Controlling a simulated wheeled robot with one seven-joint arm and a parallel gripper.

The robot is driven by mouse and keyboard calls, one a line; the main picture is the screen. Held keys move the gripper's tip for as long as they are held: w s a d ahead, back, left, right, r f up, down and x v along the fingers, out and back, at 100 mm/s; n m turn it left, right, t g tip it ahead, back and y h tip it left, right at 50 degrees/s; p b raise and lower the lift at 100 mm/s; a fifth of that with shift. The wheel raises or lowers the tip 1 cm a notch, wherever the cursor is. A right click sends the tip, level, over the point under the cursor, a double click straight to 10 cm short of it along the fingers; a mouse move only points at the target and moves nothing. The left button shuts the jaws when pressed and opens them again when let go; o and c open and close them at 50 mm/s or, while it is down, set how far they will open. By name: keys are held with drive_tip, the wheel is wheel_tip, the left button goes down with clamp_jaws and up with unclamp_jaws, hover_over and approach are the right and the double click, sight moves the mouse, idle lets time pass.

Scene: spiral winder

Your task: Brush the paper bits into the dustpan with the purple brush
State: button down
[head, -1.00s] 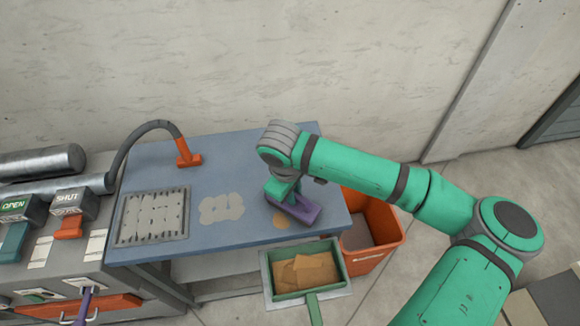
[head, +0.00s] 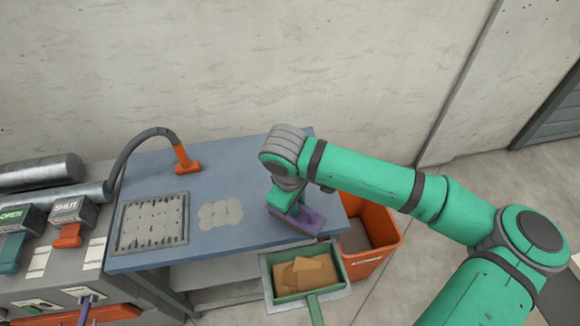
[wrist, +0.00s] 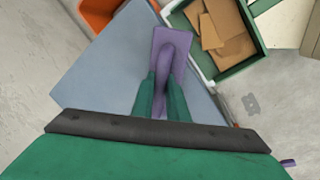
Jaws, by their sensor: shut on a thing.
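My gripper (head: 288,192) is shut on the handle of the purple brush (head: 308,222) at the table's front right corner. In the wrist view the green fingers (wrist: 160,88) hold both sides of the handle, and the flat brush head (wrist: 173,37) lies beyond them. The green dustpan (head: 290,298) sits just below the table's front edge, close to the brush. Brown paper bits (head: 306,274) lie inside it; they also show in the wrist view (wrist: 228,22). No loose brown bit shows on the table; the brush and gripper hide part of the top.
The blue-grey table (head: 245,165) holds a slotted grey plate (head: 153,222), pale round patches (head: 220,213) and an orange nozzle (head: 186,163) on a hose. An orange bin (head: 375,255) stands right of the table. Machine levers are at the left. The table's back middle is clear.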

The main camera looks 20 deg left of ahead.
drive_tip(key=shift+s+a+r, duration=0.1)
drive_tip(key=shift+r, duration=1.4)
drive_tip(key=shift+w+r, duration=0.2)
drive_tip(key=shift+r, duration=0.7)
drive_tip(key=shift+s, duration=0.1)
drive_tip(key=shift+s, duration=0.1)
